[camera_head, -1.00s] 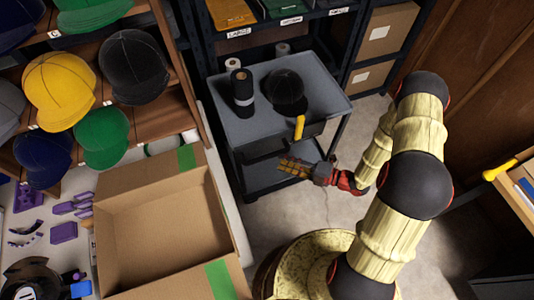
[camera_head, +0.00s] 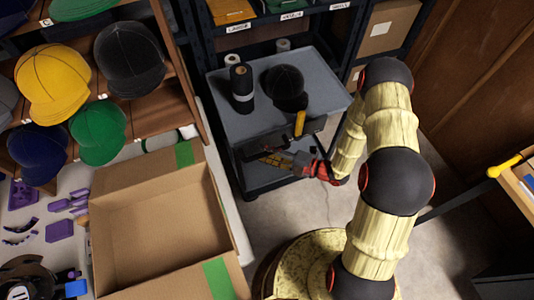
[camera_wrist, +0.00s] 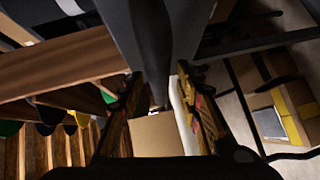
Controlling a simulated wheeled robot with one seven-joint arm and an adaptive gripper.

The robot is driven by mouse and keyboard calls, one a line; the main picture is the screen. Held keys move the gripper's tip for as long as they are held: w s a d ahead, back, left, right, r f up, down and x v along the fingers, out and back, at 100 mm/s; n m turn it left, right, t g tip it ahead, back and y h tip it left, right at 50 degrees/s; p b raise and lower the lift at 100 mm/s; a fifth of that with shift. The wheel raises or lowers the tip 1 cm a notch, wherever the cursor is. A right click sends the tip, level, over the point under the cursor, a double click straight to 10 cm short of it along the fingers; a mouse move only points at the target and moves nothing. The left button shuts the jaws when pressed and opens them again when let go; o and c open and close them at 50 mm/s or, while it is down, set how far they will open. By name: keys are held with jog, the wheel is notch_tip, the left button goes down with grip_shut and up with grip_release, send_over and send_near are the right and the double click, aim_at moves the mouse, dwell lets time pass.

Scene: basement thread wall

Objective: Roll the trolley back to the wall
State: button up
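The grey trolley (camera_head: 222,122) stands upright in front of the dark shelf rack, with a flat top and a lower shelf. A black cap (camera_head: 287,84) and dark rolls (camera_head: 242,88) rest on its top. A yellow handle-like piece (camera_head: 300,123) shows at its front edge. My gripper (camera_head: 274,158) is low at the trolley's front, below the top and the yellow piece. In the wrist view my gripper (camera_wrist: 160,88) has its two fingers apart, with a dark grey bar (camera_wrist: 150,35) beyond and between them. Whether the fingers touch the trolley cannot be told.
The shelf rack (camera_head: 195,35) stands close behind the trolley. An open cardboard box (camera_head: 160,225) sits on the table at left, and a rack of caps (camera_head: 130,65) is beyond it. A wooden-topped bench (camera_head: 520,190) is at right. Floor is clear around the trolley's right side.

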jog(key=c, duration=0.3)
grip_shut()
dwell(0.6)
